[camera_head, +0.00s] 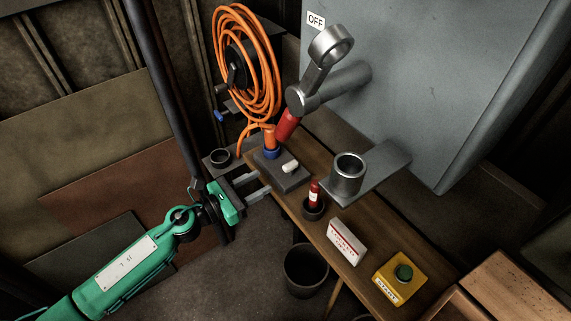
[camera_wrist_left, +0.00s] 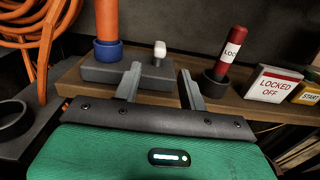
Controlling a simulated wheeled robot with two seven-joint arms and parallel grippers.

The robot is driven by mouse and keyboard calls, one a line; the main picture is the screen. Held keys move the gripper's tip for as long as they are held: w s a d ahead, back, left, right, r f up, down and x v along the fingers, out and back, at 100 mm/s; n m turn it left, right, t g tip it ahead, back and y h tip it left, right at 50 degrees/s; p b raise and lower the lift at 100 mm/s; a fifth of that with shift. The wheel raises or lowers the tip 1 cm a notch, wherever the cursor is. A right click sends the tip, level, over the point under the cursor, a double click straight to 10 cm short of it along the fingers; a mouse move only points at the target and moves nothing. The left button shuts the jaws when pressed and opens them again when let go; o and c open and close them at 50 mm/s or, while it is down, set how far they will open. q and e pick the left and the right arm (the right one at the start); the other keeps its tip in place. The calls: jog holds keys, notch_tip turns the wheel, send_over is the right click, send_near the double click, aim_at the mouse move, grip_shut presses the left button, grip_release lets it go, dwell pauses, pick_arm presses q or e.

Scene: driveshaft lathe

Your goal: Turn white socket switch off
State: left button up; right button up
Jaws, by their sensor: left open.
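The white socket switch (camera_head: 289,167) is a small white knob on a short stem. It stands on a dark grey socket block (camera_head: 284,181) at the far left end of the wooden bench. An orange plug with a blue collar (camera_head: 271,152) sits in the same block. In the left wrist view the switch (camera_wrist_left: 160,49) is just beyond the gap between my fingers, with its stem showing. My left gripper (camera_head: 264,186) is open and empty at the bench's left edge, pointing at the block, apart from the switch. My right gripper is in neither view.
An orange cable coil (camera_head: 262,65) hangs behind the block. A grey cabinet has a big lever (camera_head: 318,75) by an OFF label.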

aim_at(284, 170)
pick_arm(q)
jog(key=p+x, duration=0.2)
jog(key=x, duration=0.7)
jog(key=shift+w+d, duration=0.1)
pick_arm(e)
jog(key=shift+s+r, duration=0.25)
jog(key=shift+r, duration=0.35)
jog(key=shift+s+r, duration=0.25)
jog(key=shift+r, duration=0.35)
pick_arm(q)
jog(key=shift+c, duration=0.2)
grip_shut()
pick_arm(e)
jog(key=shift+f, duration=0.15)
